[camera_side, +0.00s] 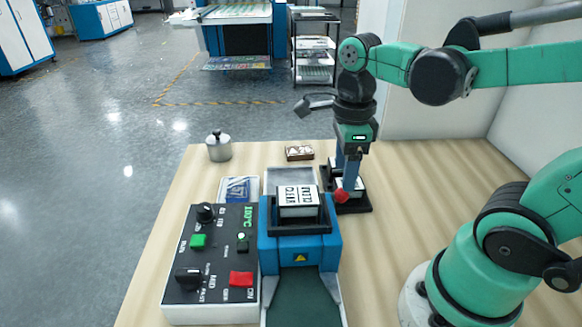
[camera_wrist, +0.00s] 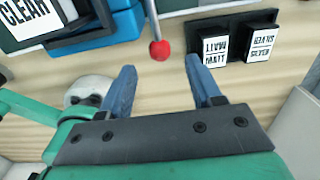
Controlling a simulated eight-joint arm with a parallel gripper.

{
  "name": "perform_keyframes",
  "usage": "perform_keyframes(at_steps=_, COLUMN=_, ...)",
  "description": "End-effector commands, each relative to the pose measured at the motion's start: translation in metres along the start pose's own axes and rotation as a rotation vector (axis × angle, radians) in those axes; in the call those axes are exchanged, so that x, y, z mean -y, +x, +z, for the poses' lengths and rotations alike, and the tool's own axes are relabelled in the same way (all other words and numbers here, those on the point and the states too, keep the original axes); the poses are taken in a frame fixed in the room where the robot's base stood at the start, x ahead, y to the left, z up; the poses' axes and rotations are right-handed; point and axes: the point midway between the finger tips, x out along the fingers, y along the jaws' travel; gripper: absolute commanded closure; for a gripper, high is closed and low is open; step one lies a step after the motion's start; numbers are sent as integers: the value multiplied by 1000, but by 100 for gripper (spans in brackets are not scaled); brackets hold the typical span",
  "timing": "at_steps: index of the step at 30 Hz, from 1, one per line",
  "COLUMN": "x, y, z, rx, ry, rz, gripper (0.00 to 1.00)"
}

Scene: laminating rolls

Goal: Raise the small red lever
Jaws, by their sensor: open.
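The small red lever is a red ball knob (camera_side: 340,196) on a thin pale rod at the right side of the blue laminating machine (camera_side: 299,250). In the wrist view the knob (camera_wrist: 160,50) lies just beyond my fingertips, roughly centred between them, with its rod running up to the top edge. My gripper (camera_side: 346,182) points down close to the knob, its blue fingers spread and empty. It also shows in the wrist view (camera_wrist: 160,68). Whether a finger touches the knob cannot be told. A white block labelled CLEAR (camera_side: 298,197) sits in the machine's black-framed top.
A black holder (camera_side: 357,206) with white labelled blocks stands right beside my fingers; two blocks (camera_wrist: 215,52) show in the wrist view. A control panel (camera_side: 212,262) with buttons and knobs is left. A metal pot (camera_side: 218,147) and a brown box (camera_side: 299,153) stand behind.

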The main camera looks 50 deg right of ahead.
Motion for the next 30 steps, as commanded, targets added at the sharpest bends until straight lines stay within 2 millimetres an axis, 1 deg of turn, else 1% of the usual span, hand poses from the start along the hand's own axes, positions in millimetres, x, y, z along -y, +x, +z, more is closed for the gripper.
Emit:
perform_keyframes(at_steps=3, x=0, y=3, z=0, rx=0, ry=0, rz=1, gripper=42)
perform_keyframes(at_steps=17, x=0, y=4, z=0, rx=0, ry=-1, rz=1, gripper=42)
perform_keyframes(at_steps=30, x=0, y=21, z=0, rx=0, ry=-1, rz=0, gripper=42)
